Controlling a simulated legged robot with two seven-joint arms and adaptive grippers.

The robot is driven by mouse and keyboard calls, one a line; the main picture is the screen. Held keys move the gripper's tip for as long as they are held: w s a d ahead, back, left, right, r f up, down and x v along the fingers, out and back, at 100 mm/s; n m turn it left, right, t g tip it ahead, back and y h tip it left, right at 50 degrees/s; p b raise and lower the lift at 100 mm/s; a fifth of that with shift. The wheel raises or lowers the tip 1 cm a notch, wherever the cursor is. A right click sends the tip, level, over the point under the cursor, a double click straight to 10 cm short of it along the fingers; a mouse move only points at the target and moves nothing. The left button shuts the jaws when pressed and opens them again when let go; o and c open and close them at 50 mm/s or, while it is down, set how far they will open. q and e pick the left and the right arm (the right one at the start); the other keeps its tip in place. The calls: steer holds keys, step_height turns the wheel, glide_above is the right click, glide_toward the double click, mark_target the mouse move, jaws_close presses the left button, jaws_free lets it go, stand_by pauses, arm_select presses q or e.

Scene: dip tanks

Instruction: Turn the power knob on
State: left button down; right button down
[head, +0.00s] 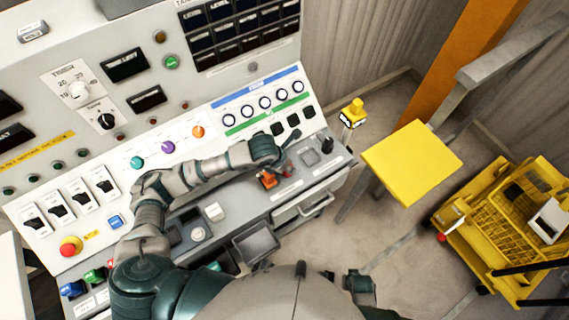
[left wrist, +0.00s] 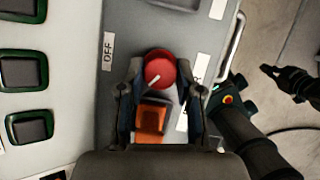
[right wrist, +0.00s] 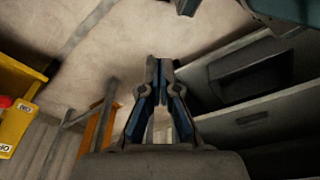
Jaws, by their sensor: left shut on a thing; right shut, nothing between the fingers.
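The red power knob (left wrist: 159,70) has a white pointer line and sits on the grey console top. A label reading OFF (left wrist: 107,52) is to its left in the left wrist view; another label at its right is partly covered. My left gripper (left wrist: 160,78) has a finger on each side of the knob and is shut on it. In the head view the hand hangs over the console's right end, and a bit of red knob (head: 287,171) shows there. My right gripper (right wrist: 160,70) is shut and empty, over the floor in front of the console.
An orange switch (left wrist: 151,119) sits just beside the knob, between my left fingers. A drawer handle (head: 317,207) sticks out of the console front.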

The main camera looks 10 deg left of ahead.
arm_select(q)
steer(key=n, duration=0.1)
steer(key=n+y, duration=0.1)
steer(key=n, duration=0.1)
steer(key=shift+w+d+r+n+t+p, duration=0.1)
steer(key=shift+d+r+n+t+p, duration=0.1)
steer(key=shift+n+t+p, duration=0.1)
steer(key=shift+n+y, duration=0.5)
steer(key=shift+n, duration=0.5)
steer(key=shift+w+n+y, duration=0.1)
steer(key=shift+n+y, duration=0.2)
steer(key=shift+n, duration=0.4)
arm_select(e)
steer(key=shift+s+d+f, duration=0.1)
steer(key=shift+s+f, duration=0.15)
steer(key=shift+f, duration=0.45)
steer(key=shift+s+d+f, duration=0.1)
steer(key=shift+s+f, duration=0.1)
steer(key=shift+f, duration=0.45)
arm_select(q)
steer(key=shift+p, duration=0.3)
arm_select(e)
steer(key=shift+s+f, duration=0.15)
steer(key=shift+s, duration=0.2)
arm_select(q)
steer(key=c, duration=1)
jaws_free()
steer(key=shift+o, duration=1.1)
steer(key=shift+f, duration=0.15)
